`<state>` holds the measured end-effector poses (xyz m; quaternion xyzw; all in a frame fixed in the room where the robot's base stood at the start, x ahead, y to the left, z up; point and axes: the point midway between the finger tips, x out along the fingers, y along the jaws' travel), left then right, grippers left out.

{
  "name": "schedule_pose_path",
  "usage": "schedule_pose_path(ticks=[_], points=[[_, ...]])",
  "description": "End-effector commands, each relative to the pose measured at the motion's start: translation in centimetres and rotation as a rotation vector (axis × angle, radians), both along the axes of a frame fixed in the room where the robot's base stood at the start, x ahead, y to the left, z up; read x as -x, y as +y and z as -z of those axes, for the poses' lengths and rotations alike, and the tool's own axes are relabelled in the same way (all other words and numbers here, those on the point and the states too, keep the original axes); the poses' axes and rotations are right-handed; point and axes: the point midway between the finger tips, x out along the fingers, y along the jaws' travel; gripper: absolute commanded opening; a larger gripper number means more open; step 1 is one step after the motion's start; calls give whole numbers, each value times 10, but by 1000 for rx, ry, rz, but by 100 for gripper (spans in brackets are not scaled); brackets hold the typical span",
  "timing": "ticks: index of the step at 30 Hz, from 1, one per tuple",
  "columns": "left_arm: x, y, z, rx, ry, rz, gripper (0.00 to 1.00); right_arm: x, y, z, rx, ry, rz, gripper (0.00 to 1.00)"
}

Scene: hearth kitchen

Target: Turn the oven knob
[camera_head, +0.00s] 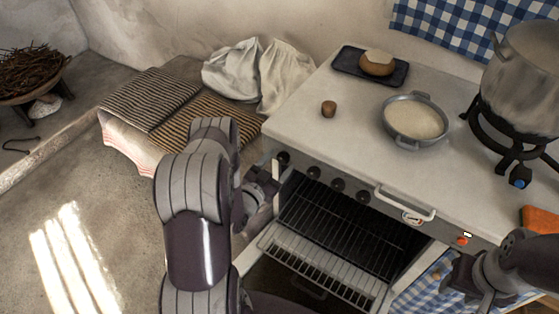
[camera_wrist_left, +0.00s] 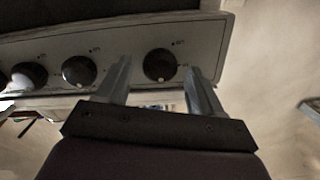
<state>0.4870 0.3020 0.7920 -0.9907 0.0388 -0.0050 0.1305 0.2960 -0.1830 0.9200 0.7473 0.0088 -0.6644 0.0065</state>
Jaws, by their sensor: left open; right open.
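The white oven (camera_head: 350,140) has a row of several dark round knobs on its front panel. The leftmost knob (camera_head: 283,158) is next to my left gripper (camera_head: 270,178). In the left wrist view, that end knob (camera_wrist_left: 160,65) shows between the two open fingertips of my left gripper (camera_wrist_left: 157,72), with gaps on both sides and a small pale mark at its lower edge. I cannot tell how deep the fingers reach around it. Two more knobs, one (camera_wrist_left: 79,70) in the middle and one (camera_wrist_left: 29,76) at the left, are outside the fingers. My right gripper (camera_head: 462,278) is open and empty at the lower right.
The oven cavity with wire racks (camera_head: 325,265) is open below the panel. A white handle (camera_head: 405,203) projects right of the knobs. On top are a small brown cylinder (camera_head: 328,109), a pan (camera_head: 414,120), bread on a dark tray (camera_head: 376,63) and a large pot (camera_head: 525,75).

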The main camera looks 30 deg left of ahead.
Motion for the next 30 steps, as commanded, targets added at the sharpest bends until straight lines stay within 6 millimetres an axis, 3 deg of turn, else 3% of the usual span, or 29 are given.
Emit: schedule_pose_path(ticks=[4, 12, 17, 30], points=[[-10, -1, 0, 1, 0, 0, 67, 0, 0, 0, 0, 0, 0, 43], [-11, -1, 0, 1, 0, 0, 63, 0, 0, 0, 0, 0, 0, 43], [-11, -1, 0, 1, 0, 0, 11, 0, 0, 0, 0, 0, 0, 43], [-11, -1, 0, 80, 6, 0, 11, 0, 0, 0, 0, 0, 0, 43]])
